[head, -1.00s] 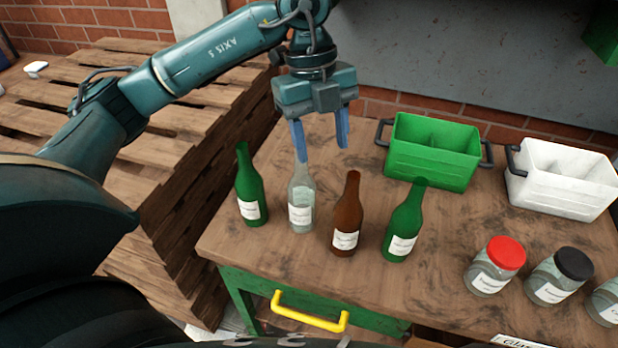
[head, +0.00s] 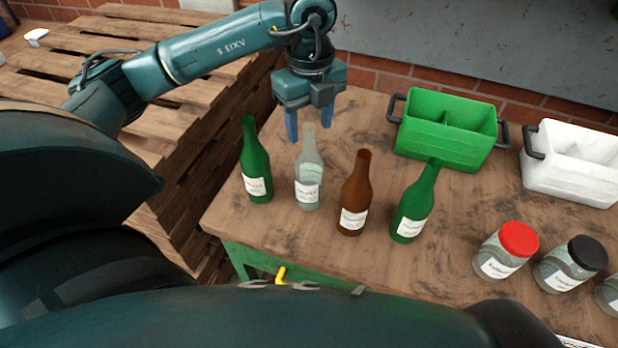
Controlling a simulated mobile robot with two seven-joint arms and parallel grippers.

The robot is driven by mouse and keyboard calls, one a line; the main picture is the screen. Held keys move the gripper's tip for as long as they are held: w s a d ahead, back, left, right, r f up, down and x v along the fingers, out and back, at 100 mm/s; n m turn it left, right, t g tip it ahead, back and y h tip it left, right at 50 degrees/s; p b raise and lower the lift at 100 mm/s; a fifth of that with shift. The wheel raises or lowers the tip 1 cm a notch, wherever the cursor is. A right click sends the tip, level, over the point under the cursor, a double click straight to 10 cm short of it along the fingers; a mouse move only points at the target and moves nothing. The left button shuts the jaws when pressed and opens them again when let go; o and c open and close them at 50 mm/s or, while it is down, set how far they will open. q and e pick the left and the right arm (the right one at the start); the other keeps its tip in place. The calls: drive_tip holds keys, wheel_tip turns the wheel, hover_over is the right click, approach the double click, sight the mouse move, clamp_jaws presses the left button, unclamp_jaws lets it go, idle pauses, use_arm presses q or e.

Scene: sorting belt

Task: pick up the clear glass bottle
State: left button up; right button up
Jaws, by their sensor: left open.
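The clear glass bottle (head: 308,170) stands upright on the wooden table, with a white label on its lower part. It is between a green bottle (head: 255,162) on its left and a brown bottle (head: 356,192) on its right. My left gripper (head: 309,133) is open and empty, with blue fingers pointing down. In the picture its fingers are on either side of the clear bottle's neck, and the neck shows in front of the gap. The fingers appear to be behind the bottle; I see no contact. My right gripper is not in view.
Another green bottle (head: 414,203) stands right of the brown one. A green crate (head: 445,148) and a white crate (head: 565,182) are at the back. Jars with a red lid (head: 519,239) and a black lid (head: 588,252) stand at the right.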

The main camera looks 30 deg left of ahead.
sight(309, 168)
use_arm(q)
drive_tip(key=shift+a+f, duration=0.1)
drive_tip(key=shift+f, duration=1.9)
drive_tip(key=shift+c, duration=0.5)
clamp_jaws()
drive_tip(key=shift+r, duration=0.1)
